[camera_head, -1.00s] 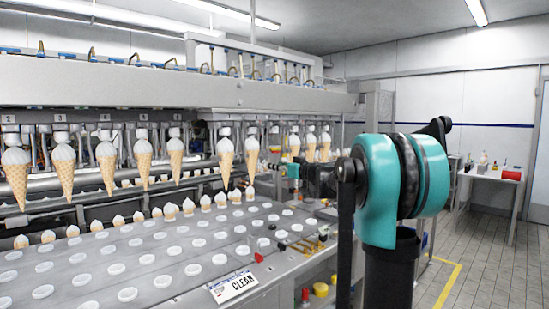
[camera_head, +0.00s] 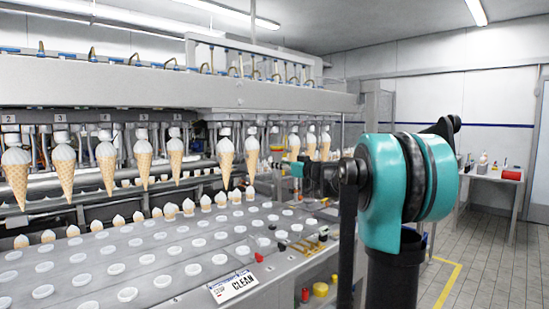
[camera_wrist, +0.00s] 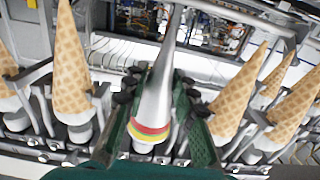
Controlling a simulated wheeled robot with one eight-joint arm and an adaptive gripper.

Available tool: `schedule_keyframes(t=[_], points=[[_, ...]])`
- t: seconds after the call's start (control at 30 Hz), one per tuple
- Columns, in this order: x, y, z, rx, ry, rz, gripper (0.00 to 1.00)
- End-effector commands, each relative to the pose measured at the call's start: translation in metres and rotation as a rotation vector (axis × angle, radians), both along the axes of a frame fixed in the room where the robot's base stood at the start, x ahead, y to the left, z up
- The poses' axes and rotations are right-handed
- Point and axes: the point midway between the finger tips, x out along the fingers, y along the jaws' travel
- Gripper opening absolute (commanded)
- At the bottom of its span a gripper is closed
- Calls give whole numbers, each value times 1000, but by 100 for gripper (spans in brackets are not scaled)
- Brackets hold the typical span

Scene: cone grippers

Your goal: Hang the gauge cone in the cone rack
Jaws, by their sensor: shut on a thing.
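The gauge cone (camera_wrist: 160,88) is a smooth silver cone with red and yellow bands near its wide end. In the wrist view my gripper (camera_wrist: 157,95) has its two green fingers on both sides of it, shut on it. Its wide end is toward the camera's bottom edge and its tip points up in the picture. In the head view my arm hides most of the gripper; a small banded shape near the machine's cones may be the gauge cone.
Wafer cones (camera_wrist: 236,92) stand in metal holders close on both sides of the gauge cone. In the head view, a row of cones (camera_head: 144,160) hangs point down from the machine above a deck (camera_head: 130,262). A side table (camera_head: 490,176) stands at the right.

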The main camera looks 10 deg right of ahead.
Motion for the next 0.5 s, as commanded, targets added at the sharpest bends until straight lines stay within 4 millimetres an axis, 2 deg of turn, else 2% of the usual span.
schedule_keyframes(t=[0.5], points=[[-19, -14, 0, 0, 0, -1, 2]])
